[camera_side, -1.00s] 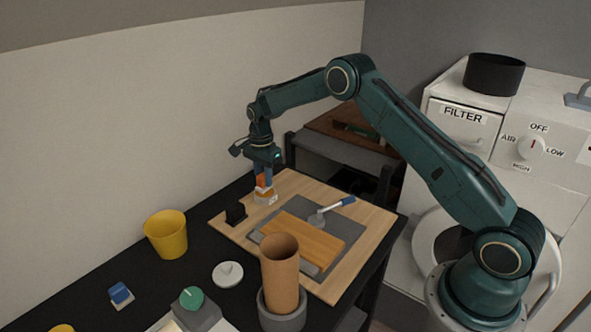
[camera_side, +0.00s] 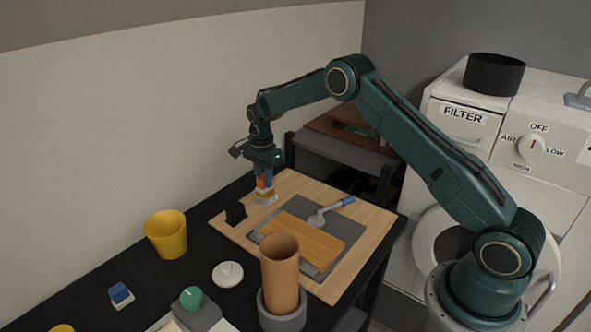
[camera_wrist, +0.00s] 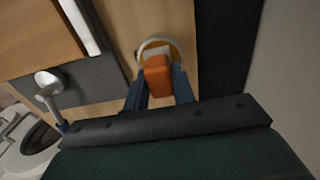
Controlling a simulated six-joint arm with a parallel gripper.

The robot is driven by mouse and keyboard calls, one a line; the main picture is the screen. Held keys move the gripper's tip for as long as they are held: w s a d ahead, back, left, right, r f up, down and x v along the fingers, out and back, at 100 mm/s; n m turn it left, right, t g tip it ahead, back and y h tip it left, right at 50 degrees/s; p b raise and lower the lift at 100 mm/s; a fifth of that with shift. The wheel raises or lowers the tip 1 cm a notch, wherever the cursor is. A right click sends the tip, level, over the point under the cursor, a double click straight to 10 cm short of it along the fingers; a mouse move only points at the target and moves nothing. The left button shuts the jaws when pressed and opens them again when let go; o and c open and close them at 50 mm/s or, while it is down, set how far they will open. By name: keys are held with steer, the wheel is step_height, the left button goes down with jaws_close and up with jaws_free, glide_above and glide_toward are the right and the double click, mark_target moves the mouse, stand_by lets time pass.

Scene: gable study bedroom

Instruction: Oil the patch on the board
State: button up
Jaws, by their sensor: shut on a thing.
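My gripper (camera_side: 264,178) is shut on an orange block (camera_side: 262,184), at the far left part of a light wood base board (camera_side: 362,214). The wrist view shows the orange block (camera_wrist: 158,76) between my two blue fingers. A pale part at its far end sits at a round, pale-rimmed dish (camera_wrist: 148,42); whether it touches the dish floor I cannot tell. The dish also shows in the side view (camera_side: 266,199). An orange-brown wooden board (camera_side: 302,240) lies on a grey mat (camera_side: 352,212), apart from my gripper. I cannot make out a distinct patch on it.
A tool with a blue handle (camera_side: 347,201) lies on the mat beside the wooden board. A black holder (camera_side: 236,214) stands left of my gripper. A cardboard tube (camera_side: 280,270) stands in front. A yellow cup (camera_side: 166,234) and a white lidded disc (camera_side: 228,273) are on the dark table.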

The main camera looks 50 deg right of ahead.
steer(key=shift+f, duration=0.55)
stand_by(1.0)
steer(key=shift+r, duration=3.55)
steer(key=shift+s+a+f+n, duration=0.2)
steer(key=shift+s+a+n, duration=0.3)
steer(key=shift+n, duration=0.2)
steer(key=s+a+n, duration=0.1)
steer(key=s+n, duration=0.1)
steer(key=n, duration=0.1)
steer(key=s+a+f+n, duration=0.1)
steer(key=s+a+n, duration=0.1)
steer(key=s, duration=0.1)
steer(key=s+a+f+n, duration=0.1)
steer(key=s+n, duration=0.2)
steer(key=shift+s+a+n, duration=0.15)
steer(key=shift+a+n, duration=0.15)
steer(key=s+a+n, duration=0.1)
steer(key=s+n, duration=0.1)
steer(key=s, duration=0.1)
steer(key=s+a+f+n, duration=0.1)
steer(key=s+n, duration=0.2)
steer(key=s+a+n, duration=0.1)
steer(key=s+n, duration=0.2)
steer(key=shift+s+a+f, duration=0.15)
steer(key=shift+s+f, duration=0.05)
steer(key=shift+s, duration=0.2)
